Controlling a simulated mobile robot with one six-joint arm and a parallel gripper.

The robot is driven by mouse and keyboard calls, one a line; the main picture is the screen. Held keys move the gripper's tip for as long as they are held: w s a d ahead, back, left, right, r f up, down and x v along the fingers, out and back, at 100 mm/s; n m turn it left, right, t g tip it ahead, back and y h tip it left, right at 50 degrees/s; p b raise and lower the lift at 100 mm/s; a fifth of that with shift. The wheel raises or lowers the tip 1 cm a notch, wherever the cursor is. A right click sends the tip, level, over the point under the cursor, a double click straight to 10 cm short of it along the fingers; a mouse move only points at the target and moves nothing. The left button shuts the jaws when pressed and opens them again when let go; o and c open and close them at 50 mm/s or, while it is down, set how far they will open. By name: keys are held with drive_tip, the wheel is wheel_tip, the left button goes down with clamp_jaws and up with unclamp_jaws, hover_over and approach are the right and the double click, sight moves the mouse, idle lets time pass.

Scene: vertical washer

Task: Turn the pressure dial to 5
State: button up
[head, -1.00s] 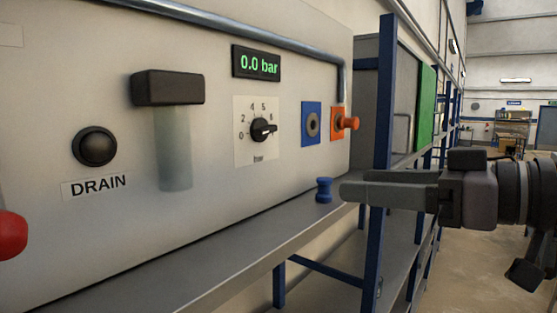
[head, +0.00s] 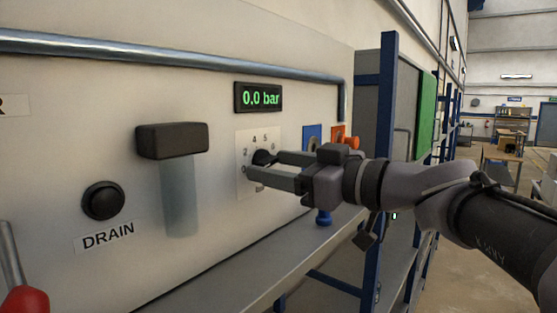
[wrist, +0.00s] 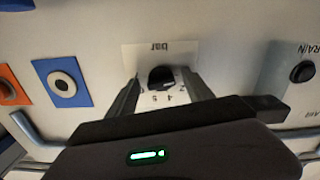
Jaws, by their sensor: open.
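The pressure dial is a black knob (head: 262,157) on a white numbered plate (head: 242,178), below a green display (head: 258,97) reading 0.0 bar. My gripper (head: 264,164) is at the dial, its fingers open on either side of the knob. In the wrist view the knob (wrist: 161,78) lies between the two spread fingers (wrist: 163,92), with a gap visible beside it. The plate's numbers appear upside down there. My fingers hide part of the scale in the head view. I cannot tell which number the knob points to.
A blue-plated port (head: 312,133) and an orange fitting (head: 350,138) sit right of the dial. A black-capped clear cylinder (head: 180,195) and the drain button (head: 103,201) are to the left. A blue knob (head: 323,217) stands on the shelf below.

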clamp_jaws()
